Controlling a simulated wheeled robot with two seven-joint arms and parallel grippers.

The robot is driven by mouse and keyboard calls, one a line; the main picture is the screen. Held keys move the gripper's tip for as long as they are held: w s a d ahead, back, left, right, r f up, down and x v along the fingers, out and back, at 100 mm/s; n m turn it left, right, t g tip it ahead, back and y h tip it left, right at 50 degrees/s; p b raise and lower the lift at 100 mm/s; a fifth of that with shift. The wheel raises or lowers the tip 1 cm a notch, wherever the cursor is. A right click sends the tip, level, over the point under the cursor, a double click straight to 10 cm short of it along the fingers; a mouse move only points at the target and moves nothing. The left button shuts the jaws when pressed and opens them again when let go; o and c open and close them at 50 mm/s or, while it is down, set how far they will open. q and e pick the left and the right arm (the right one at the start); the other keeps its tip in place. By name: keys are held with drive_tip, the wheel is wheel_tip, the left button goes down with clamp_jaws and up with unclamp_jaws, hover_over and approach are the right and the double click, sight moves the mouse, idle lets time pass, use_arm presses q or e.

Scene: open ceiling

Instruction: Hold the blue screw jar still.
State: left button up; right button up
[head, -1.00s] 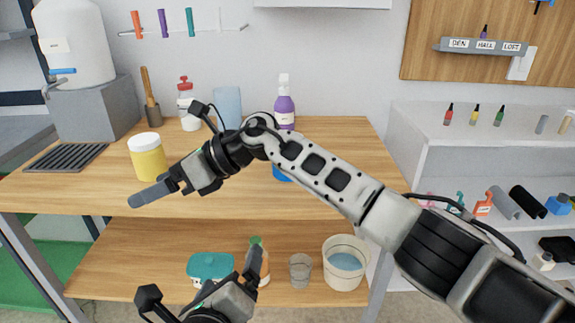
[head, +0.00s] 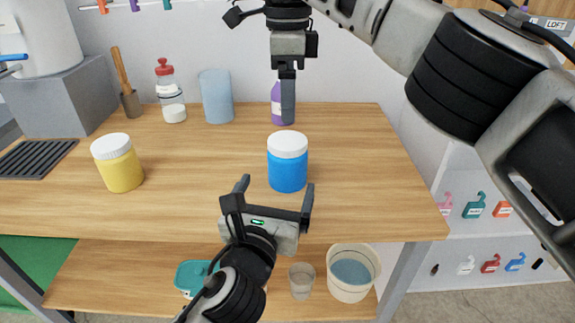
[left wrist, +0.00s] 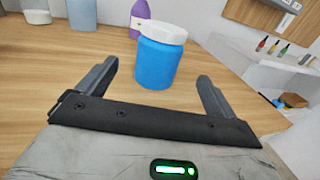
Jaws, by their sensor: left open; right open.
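The blue screw jar (head: 287,172) with its white lid stands upright on the wooden table, right of the middle. My left gripper (head: 277,188) is open just in front of it, fingers pointing at the jar. In the left wrist view the jar (left wrist: 157,62) stands beyond and between the two open fingertips, with nothing gripped. My right gripper (head: 287,97) hangs above and behind the jar's lid in the head view, fingers pointing down and empty; its fingers overlap, so the gap between them is hard to see.
A yellow jar (head: 118,163) with a white lid stands to the left. A purple bottle (head: 277,103), partly hidden by my right gripper, a blue cup (head: 216,96) and a red-topped bottle (head: 170,92) stand at the back. A lower shelf holds a bucket (head: 352,273) and a glass (head: 301,281).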

sight(288, 157)
use_arm(q)
drive_tip(key=x, duration=1)
drive_tip(key=shift+w, duration=0.1)
